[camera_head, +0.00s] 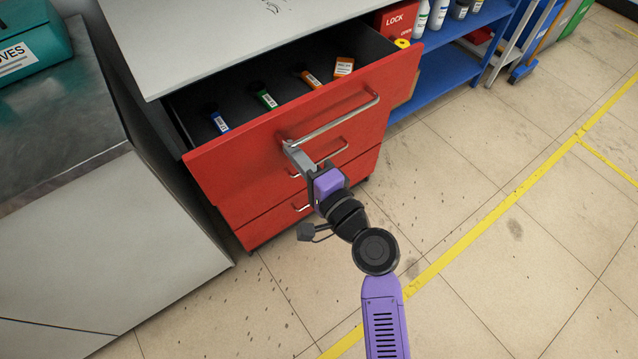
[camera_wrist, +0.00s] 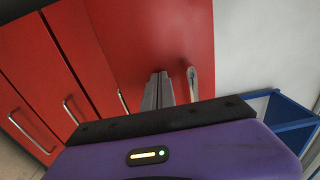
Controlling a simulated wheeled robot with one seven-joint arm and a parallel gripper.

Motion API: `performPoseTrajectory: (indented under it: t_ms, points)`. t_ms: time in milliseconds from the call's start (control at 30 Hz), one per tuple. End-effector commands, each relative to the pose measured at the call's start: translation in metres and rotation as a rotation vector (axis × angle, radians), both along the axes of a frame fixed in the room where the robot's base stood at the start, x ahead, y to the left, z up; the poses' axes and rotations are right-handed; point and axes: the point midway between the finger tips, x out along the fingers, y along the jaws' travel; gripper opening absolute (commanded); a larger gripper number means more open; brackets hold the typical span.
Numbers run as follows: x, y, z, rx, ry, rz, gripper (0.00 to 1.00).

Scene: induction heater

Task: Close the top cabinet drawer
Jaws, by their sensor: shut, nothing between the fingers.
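The top drawer (camera_head: 237,152) of the red cabinet is pulled open, with several small labelled items lying inside. Its silver bar handle (camera_head: 340,119) runs across the red front. My gripper (camera_head: 289,146) is at the left end of this handle, with its fingers shut and close to the drawer front. In the wrist view, the gripper fingers (camera_wrist: 158,88) point at the red front, and the handle (camera_wrist: 192,84) is just right of them, not between them. Whether the fingertips touch the front I cannot tell.
Lower drawers (camera_head: 262,222) below look shut. A grey bench (camera_head: 62,125) with a teal gloves box (camera_head: 32,40) stands left. A blue shelf (camera_head: 447,65) with bottles stands right. The tiled floor (camera_head: 520,235) at right is clear.

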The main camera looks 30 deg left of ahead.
Motion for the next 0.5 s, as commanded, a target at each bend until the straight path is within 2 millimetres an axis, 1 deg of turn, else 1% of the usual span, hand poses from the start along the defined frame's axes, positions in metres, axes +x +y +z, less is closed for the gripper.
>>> performPoseTrajectory:
  t_ms: [33,200,400,500]
  points:
    - [0.005,0.015,-0.003,0.001,-0.004,0.005,0.0]
    - [0.023,0.057,-0.003,0.0,-0.004,0.003,0.0]
    - [0.039,0.098,-0.004,0.0,-0.002,0.003,0.0]
    - [0.046,0.113,-0.003,0.001,-0.001,0.002,0.0]
